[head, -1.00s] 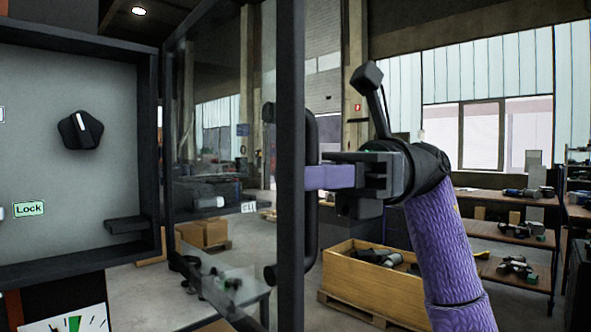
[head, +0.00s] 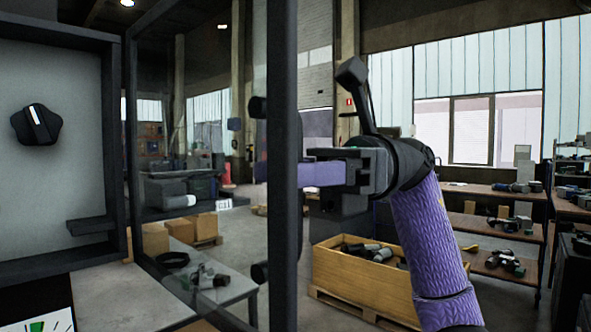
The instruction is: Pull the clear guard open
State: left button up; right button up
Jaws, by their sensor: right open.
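The clear guard is a see-through panel in a dark frame (head: 283,160). It stands out from the right edge of a grey control box (head: 65,150), whose face is uncovered. Dark handle mounts (head: 259,107) show at the left of the frame's thick upright; most of the handle bar is hidden. My right gripper (head: 318,173) is open, with its purple finger reaching left to the upright at mid-height. The fingertips are partly hidden by the upright, so contact with the handle cannot be told. My left gripper is out of view.
A black knob (head: 36,124) sits on the box face, with a small dark ledge below right. A wooden crate of parts (head: 367,282) stands behind my right arm. Workbenches (head: 490,235) line the right. Open floor lies behind the guard.

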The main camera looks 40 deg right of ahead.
jog(key=shift+o, duration=0.2)
jog(key=d, duration=1)
jog(key=shift+s+p, duration=0.35)
jog(key=shift+s, duration=0.1)
